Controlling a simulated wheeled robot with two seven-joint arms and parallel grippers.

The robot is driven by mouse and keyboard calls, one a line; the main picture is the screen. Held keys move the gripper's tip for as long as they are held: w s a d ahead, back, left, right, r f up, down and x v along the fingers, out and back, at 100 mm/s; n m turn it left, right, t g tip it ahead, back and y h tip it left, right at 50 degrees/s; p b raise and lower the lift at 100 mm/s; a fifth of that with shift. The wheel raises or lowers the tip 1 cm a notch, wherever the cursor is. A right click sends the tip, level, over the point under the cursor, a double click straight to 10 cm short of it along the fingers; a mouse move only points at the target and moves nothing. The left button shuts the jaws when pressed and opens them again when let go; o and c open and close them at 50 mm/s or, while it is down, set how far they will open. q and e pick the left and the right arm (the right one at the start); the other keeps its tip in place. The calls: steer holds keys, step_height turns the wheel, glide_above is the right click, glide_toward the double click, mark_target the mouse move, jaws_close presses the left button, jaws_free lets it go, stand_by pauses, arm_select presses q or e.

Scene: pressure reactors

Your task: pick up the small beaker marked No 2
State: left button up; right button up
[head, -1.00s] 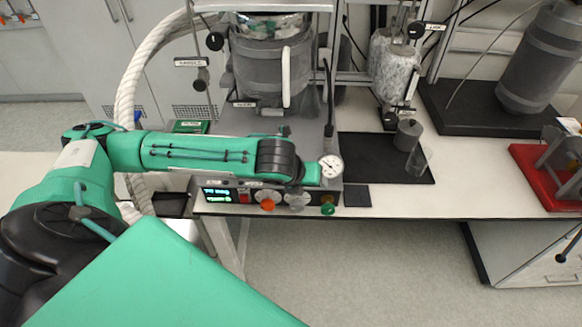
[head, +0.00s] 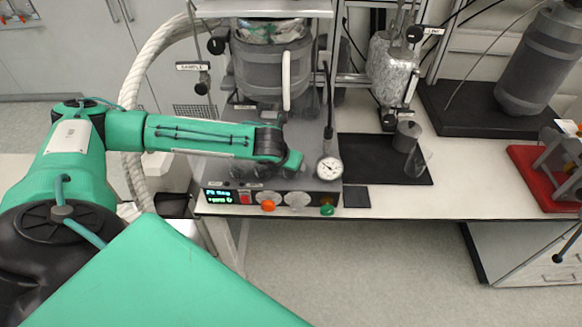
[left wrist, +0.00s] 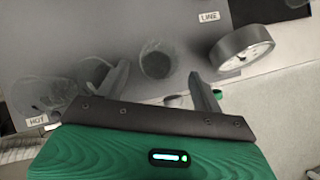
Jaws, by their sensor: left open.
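My left gripper (left wrist: 157,78) is open in the left wrist view, its two fingers pointing away from the camera. A small round beaker (left wrist: 158,62) lies between and slightly beyond the fingertips, and nothing is gripped. More clear glassware (left wrist: 90,72) stands to its left, with another glass shape (left wrist: 42,92) further left. I cannot read a No 2 mark on any of them. My right gripper is not in view.
A pressure gauge (head: 329,168) stands at the platform's right, close to the right finger in the left wrist view (left wrist: 248,48). The reactor vessel (head: 270,75) rises behind. A grey cylinder (head: 407,135) and clear glass (head: 416,162) stand on the black mat (head: 365,160).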

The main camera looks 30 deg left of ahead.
arm_select(q)
steer(key=shift+w+f+p, duration=0.25)
steer(key=shift+f+p, duration=0.05)
steer(key=shift+p, duration=0.05)
steer(key=shift+p+x, duration=0.8)
steer(key=shift+x, duration=1.5)
steer(key=shift+s+a+f, duration=0.1)
steer(key=shift+s, duration=0.05)
steer(key=shift+c, duration=0.5)
steer(key=c, duration=1)
